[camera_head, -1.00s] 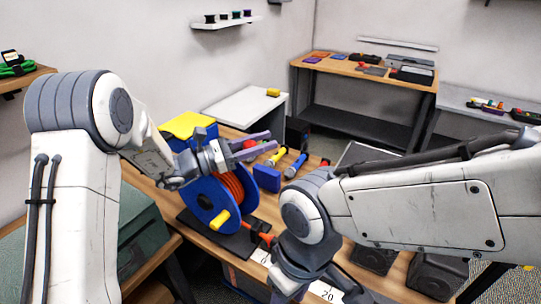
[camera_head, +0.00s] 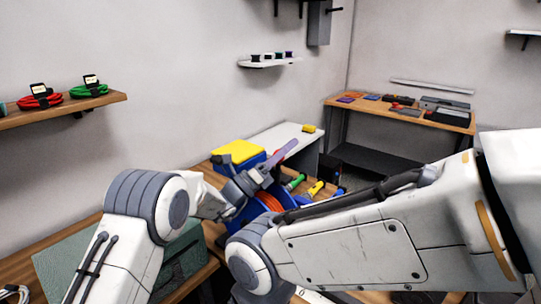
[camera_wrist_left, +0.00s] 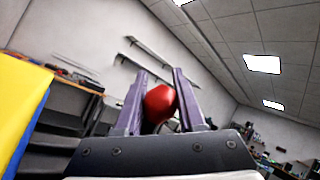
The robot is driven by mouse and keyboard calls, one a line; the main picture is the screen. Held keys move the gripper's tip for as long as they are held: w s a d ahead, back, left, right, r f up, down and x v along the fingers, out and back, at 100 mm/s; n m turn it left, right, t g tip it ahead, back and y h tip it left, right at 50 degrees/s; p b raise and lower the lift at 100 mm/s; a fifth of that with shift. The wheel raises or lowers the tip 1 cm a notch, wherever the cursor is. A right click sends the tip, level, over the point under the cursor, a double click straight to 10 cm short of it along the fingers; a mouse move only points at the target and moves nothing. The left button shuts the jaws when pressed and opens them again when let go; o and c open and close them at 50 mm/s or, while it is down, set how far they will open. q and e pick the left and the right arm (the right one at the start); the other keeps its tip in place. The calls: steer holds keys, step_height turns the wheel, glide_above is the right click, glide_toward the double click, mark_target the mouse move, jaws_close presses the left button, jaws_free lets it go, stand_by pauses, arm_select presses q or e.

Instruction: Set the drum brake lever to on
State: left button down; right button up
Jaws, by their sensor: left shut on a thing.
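The cable drum, with orange cable (camera_head: 269,201) wound on it, stands on the bench in the head view, largely hidden behind my arms. My left gripper (camera_head: 277,163) is above the drum with its purple fingers pointing up and right. In the left wrist view, a rounded red knob (camera_wrist_left: 159,103), seemingly the brake lever's grip, sits between the fingers, and the gripper is shut on it. The rest of the lever is hidden, so its setting cannot be told. My right arm crosses in front of the drum; its gripper is out of view.
Several coloured tools, including a green-ended one (camera_head: 297,181), lie right of the drum. A green case (camera_head: 70,262) sits at the lower left.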

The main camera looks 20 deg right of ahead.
arm_select(q)
steer(key=shift+w+n+t, duration=0.1)
steer(key=shift+n+t, duration=0.2)
steer(key=shift+n, duration=0.3)
steer(key=c, duration=0.5)
jaws_free()
steer(key=shift+w, duration=0.1)
steer(key=s+d+r+b, duration=0.4)
steer(key=s+d+r, duration=0.4)
steer(key=r, duration=0.3)
steer(key=shift+s, duration=0.25)
